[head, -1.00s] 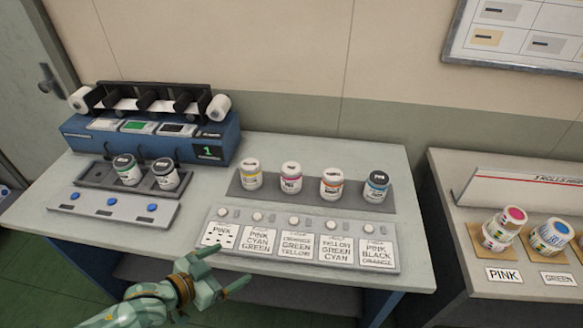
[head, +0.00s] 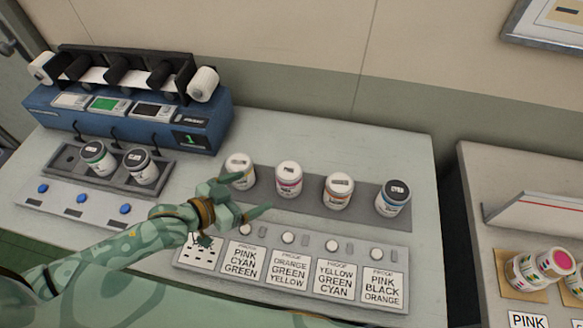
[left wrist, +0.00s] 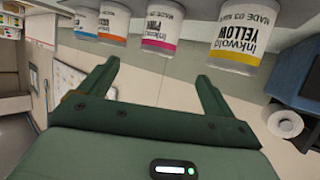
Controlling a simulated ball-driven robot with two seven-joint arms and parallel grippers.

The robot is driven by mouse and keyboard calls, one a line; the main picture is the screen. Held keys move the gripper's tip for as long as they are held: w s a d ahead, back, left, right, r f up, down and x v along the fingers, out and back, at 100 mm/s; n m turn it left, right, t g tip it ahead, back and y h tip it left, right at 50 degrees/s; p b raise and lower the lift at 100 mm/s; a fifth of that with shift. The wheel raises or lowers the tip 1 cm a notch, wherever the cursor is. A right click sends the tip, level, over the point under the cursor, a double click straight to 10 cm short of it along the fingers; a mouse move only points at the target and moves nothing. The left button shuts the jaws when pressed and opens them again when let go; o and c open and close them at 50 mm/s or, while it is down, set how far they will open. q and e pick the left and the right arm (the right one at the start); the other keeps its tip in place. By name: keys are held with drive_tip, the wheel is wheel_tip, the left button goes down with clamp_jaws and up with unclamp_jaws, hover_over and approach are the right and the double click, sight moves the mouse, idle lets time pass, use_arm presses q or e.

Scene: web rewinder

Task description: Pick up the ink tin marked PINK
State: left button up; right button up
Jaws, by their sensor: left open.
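The PINK ink tin (head: 289,180) is white with a magenta band and stands upright on the dark grey strip (head: 316,207), second from the left in a row of tins. It also shows in the left wrist view (left wrist: 162,28), between and beyond the fingertips, with its lettering partly readable. My left gripper (head: 258,194) is open and empty, just in front of the row, between the yellow and pink tins as the head sees it. It does not touch the pink tin. In the left wrist view, its two fingers (left wrist: 157,72) are spread apart. My right gripper is out of view.
The YELLOW tin (head: 240,170) is left of the pink one; an orange-banded tin (head: 338,191) and a blue-banded tin (head: 393,198) stand to its right. A button panel with proof cards (head: 333,280) lies in front. The blue rewinder (head: 130,120) stands at the left.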

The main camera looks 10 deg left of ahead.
sight(278, 179)
use_arm(q)
drive_tip(key=b+x, duration=0.1)
drive_tip(key=x, duration=0.3)
drive_tip(key=shift+d+f, duration=0.1)
drive_tip(key=b+x, duration=0.1)
drive_tip(key=x, duration=0.4)
drive_tip(key=shift+w, duration=0.1)
drive_tip(key=shift+w+d+b, duration=0.3)
drive_tip(key=shift+w+d, duration=0.1)
drive_tip(key=x, duration=0.1)
drive_tip(key=b+x, duration=0.1)
drive_tip(key=x, duration=0.3)
drive_tip(key=shift+r, duration=0.3)
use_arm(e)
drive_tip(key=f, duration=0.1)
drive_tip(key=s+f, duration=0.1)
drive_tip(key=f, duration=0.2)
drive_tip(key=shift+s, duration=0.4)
use_arm(q)
drive_tip(key=shift+c, duration=0.3)
drive_tip(key=c, duration=1)
drive_tip(key=shift+r, duration=0.1)
drive_tip(key=c, duration=0.3)
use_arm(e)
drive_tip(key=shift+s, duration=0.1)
use_arm(q)
drive_tip(key=shift+r, duration=0.1)
